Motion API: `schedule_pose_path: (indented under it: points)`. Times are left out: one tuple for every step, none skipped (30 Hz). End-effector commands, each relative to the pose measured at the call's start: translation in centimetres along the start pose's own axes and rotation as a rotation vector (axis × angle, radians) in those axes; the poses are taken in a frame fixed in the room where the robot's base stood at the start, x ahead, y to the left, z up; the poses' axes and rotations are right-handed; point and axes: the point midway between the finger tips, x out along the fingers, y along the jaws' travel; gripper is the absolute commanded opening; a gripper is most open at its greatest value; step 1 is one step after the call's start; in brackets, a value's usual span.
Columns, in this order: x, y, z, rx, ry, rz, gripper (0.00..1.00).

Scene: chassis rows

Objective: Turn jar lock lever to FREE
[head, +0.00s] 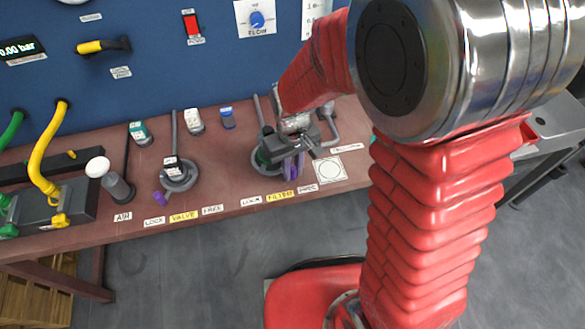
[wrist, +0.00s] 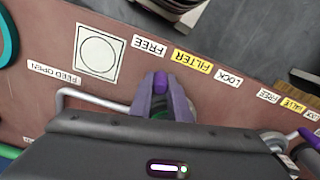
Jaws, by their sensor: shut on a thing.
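My gripper (head: 293,168) is over the FILTER station on the bench. In the wrist view, its two fingers (wrist: 160,105) are closed around the purple tip of the filter jar's lock lever (wrist: 160,81). The tip points toward the bench's front edge, near the FREE label (wrist: 150,47) and the FILTER label (wrist: 193,61); the LOCK label (wrist: 228,78) lies to the right. The FILTER label also shows in the head view (head: 280,197). My gripper hides most of the jar and the lever's pivot.
The VALVE station's purple-tipped lever (head: 160,198) lies to the left, toward its LOCK label (head: 154,221). A white square with a circle (head: 329,169) is right of the gripper. Yellow and green hoses stand at the far left, and a blue panel (head: 150,60) backs the bench.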

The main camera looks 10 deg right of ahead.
Motion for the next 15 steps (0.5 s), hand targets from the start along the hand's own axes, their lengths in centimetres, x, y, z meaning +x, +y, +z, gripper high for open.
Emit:
schedule_pose_path:
  points:
    - [-0.17, 0.10, -0.47, -0.004, 0.013, 0.003, 0.00]
    - [-0.18, 0.08, -0.47, -0.006, 0.013, 0.003, 0.00]
    - [-0.18, 0.05, -0.48, -0.007, 0.013, 0.003, 0.00]
    - [-0.18, 0.04, -0.48, -0.007, 0.013, 0.004, 0.00]
    - [-0.19, 0.04, -0.49, -0.007, 0.013, 0.004, 0.00]
    - [-0.19, 0.03, -0.49, -0.008, 0.013, 0.004, 0.00]
    - [-0.20, 0.02, -0.49, -0.008, 0.013, 0.004, 0.00]
    - [-0.20, 0.02, -0.49, -0.008, 0.013, 0.004, 0.00]
    - [-0.20, 0.01, -0.50, -0.008, 0.013, 0.004, 0.00]
    - [-0.20, 0.01, -0.50, -0.008, 0.013, 0.004, 0.00]
    - [-0.21, 0.00, -0.50, -0.008, 0.013, 0.004, 0.00]
    - [-0.21, 0.00, -0.50, -0.008, 0.013, 0.004, 0.19]
    - [-0.20, -0.01, -0.49, -0.008, 0.013, 0.004, 0.21]
    - [-0.19, -0.03, -0.46, -0.008, 0.012, 0.004, 0.23]
    - [-0.18, -0.05, -0.43, -0.008, 0.011, 0.003, 0.26]
